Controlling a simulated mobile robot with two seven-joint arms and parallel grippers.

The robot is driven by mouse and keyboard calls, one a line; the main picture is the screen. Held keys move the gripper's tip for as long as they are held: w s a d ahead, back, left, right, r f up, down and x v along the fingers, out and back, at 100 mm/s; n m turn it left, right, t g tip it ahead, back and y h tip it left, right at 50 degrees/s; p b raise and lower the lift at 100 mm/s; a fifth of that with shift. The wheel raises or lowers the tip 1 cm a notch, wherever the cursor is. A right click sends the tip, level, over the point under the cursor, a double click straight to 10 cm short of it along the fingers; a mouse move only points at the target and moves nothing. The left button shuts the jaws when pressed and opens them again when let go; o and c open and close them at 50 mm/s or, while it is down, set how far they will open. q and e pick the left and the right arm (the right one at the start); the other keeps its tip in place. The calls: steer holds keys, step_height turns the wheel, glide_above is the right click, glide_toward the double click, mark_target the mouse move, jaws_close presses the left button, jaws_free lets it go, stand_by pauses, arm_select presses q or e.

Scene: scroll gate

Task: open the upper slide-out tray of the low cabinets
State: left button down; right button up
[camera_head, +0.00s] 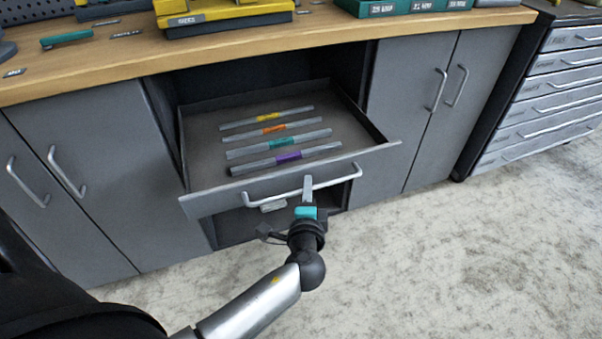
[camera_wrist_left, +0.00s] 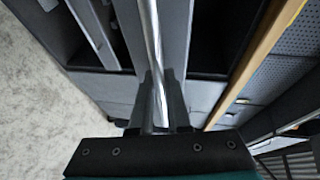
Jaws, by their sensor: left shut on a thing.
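The upper slide-out tray (camera_head: 200,130) of the low cabinets is pulled out from the dark bay between the grey doors. Several metal bars with yellow, orange, teal and purple bands lie inside it. Its front panel carries a bar handle (camera_head: 338,179). My left gripper (camera_head: 307,190) is at the middle of this handle, shut on it. In the left wrist view the handle (camera_wrist_left: 151,45) runs between the two dark fingers (camera_wrist_left: 158,100). Part of the handle is hidden by the fingers. My right gripper is not in view.
Grey cabinet doors (camera_head: 85,170) stand left of the bay, and more doors (camera_head: 420,110) stand right. A wooden worktop (camera_head: 300,35) with cases lies above. A drawer chest (camera_head: 545,90) stands at far right. The pale floor (camera_head: 450,260) in front is clear.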

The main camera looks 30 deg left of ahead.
arm_select(q)
steer(key=shift+s+d, duration=0.75)
steer(key=shift+d, duration=0.15)
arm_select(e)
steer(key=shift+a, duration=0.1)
arm_select(q)
steer(key=c, duration=1.2)
jaws_free()
steer(key=shift+o, duration=0.2)
